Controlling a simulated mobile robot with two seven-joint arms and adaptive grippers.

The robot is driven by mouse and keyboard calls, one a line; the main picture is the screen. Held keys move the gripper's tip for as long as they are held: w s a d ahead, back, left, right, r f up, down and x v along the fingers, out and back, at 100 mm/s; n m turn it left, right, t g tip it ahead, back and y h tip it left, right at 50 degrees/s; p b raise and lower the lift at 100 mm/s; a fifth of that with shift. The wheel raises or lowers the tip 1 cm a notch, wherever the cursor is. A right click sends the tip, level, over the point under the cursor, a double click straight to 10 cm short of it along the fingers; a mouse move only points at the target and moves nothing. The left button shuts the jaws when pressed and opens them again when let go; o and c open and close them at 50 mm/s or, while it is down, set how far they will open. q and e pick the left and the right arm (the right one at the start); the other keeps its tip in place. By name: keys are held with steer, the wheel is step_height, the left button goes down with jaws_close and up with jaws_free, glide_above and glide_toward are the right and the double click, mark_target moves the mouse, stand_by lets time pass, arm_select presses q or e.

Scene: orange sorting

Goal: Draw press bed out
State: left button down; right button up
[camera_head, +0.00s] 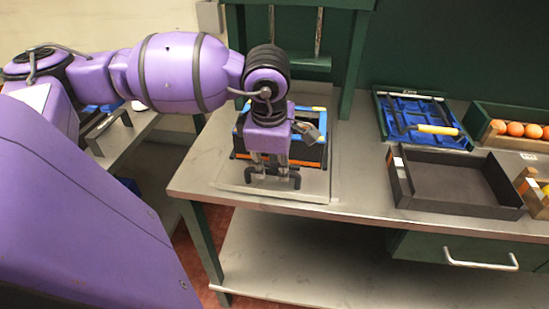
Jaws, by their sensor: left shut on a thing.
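The press bed (314,183) is a flat grey plate on the bench, below the green press frame (352,60). A black handle (295,180) stands at its front edge. My left gripper (271,172) points down and is shut on this handle. A small crate with blue, black and orange edges (312,153) sits on the bed behind the gripper. My wrist hides part of the crate. My right gripper is out of view.
On the bench (350,200) to the right are an empty dark tray (400,180), a blue-lined tray with a tool (385,122) and a wooden box (480,122) holding several oranges. A drawer handle (480,266) juts below. A lower shelf (300,262) is clear.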

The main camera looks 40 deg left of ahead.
arm_select(q)
steer(key=shift+s+d, duration=0.2)
steer(key=shift+s, duration=0.1)
steer(key=shift+f, duration=0.1)
steer(key=c, duration=1.8)
jaws_free()
steer(key=shift+s+d, duration=0.1)
steer(key=shift+s, duration=0.05)
steer(key=shift+r, duration=0.4)
step_height(320, 180, up, 11)
steer(key=s+d, duration=0.1)
steer(key=s, duration=0.1)
